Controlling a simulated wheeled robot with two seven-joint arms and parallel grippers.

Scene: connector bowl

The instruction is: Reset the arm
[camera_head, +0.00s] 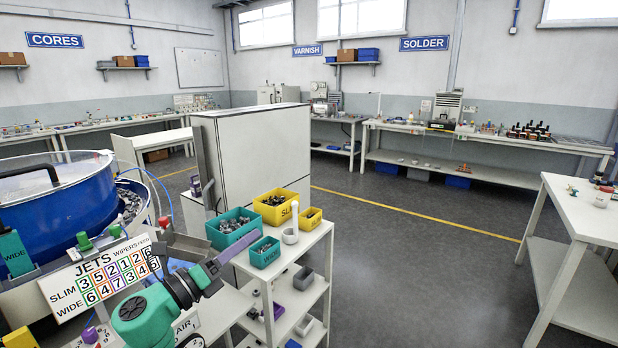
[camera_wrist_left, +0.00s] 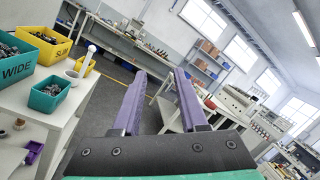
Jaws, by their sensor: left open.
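My left gripper (camera_head: 232,246) is in the lower left of the head view, at the end of my green and dark wrist. My right gripper is not in view.
A blue bowl feeder (camera_head: 62,212) stands at left, with a JETS number board (camera_head: 100,277) before it. A white shelf (camera_head: 305,246) holds teal bins (camera_head: 233,229) and yellow bins (camera_head: 276,207). A white table (camera_head: 580,210) stands at right. The floor between is clear.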

